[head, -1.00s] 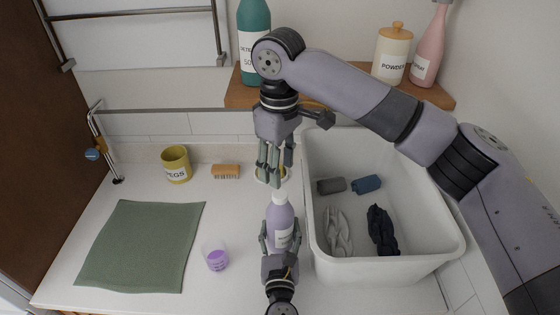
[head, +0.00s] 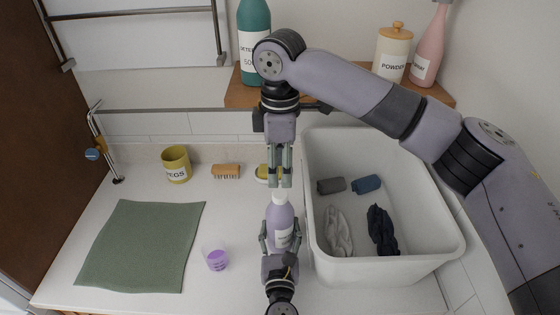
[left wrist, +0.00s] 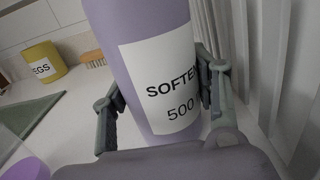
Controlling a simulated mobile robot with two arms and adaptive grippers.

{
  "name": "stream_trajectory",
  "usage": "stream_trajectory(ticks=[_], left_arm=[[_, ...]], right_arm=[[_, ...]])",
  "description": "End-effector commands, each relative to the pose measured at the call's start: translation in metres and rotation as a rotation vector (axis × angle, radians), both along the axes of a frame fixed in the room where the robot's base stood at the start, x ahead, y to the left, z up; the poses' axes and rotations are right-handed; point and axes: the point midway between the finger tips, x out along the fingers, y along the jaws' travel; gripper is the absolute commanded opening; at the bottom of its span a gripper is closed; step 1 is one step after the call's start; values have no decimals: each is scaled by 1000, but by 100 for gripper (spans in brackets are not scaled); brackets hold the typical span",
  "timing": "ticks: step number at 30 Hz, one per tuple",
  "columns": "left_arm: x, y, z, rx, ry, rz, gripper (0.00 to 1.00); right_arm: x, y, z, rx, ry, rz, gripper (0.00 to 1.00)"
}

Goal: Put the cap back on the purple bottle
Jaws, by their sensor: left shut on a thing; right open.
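The purple bottle (head: 279,220) stands upright on the counter left of the white tub. It has a "SOFTENER"-type label, partly hidden, in the left wrist view (left wrist: 160,80). A white cap (head: 280,197) shows at the bottle's top; I cannot tell whether it is fully seated. My left gripper (head: 280,240) is shut around the bottle's body, with a finger on each side in the left wrist view. My right gripper (head: 281,184) points down, open, with its fingertips right above or at the cap. Whether the fingertips touch the cap is unclear.
A clear cup with purple liquid (head: 216,259) stands left of the bottle. The white tub (head: 312,225) with clothes is close on the right.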

Motion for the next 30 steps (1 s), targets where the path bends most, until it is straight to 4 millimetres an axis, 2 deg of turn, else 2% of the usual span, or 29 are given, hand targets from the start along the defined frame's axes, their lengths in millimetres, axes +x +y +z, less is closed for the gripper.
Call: stream_trajectory(ticks=[9, 13, 18, 26, 30], left_arm=[[0, 0, -1, 1, 1, 0, 0], [0, 0, -1, 1, 1, 0, 0], [0, 0, -1, 1, 1, 0, 0], [0, 0, -1, 1, 1, 0, 0], [0, 0, -1, 1, 1, 0, 0]], right_arm=[[-1, -1, -49, -2, 3, 0, 44], [0, 0, -64, -1, 2, 0, 44], [0, 0, -72, -1, 0, 0, 44], [0, 0, -73, -1, 0, -1, 44], [0, 0, -73, -1, 1, -1, 36]])
